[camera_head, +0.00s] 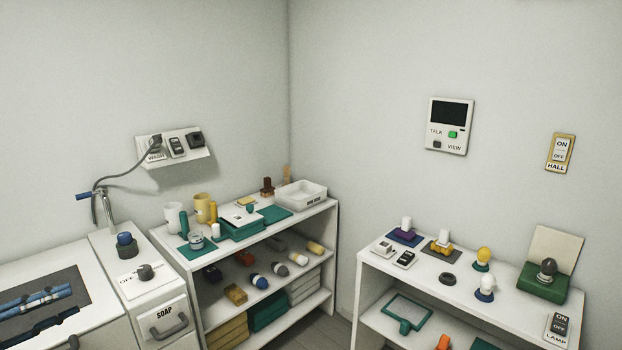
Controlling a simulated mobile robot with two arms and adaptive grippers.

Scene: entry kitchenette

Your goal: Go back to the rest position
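The parts are small and dark, so I cannot tell if the fingers are open or shut. I see nothing clearly held there. My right gripper is not in view.
A tap (107,208) and soap drawer (171,318) stand right of the counter. A crowded white shelf (326,207) fills the corner. Another white shelf (372,262) stands at the right. A gap of floor (334,328) separates the shelves.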

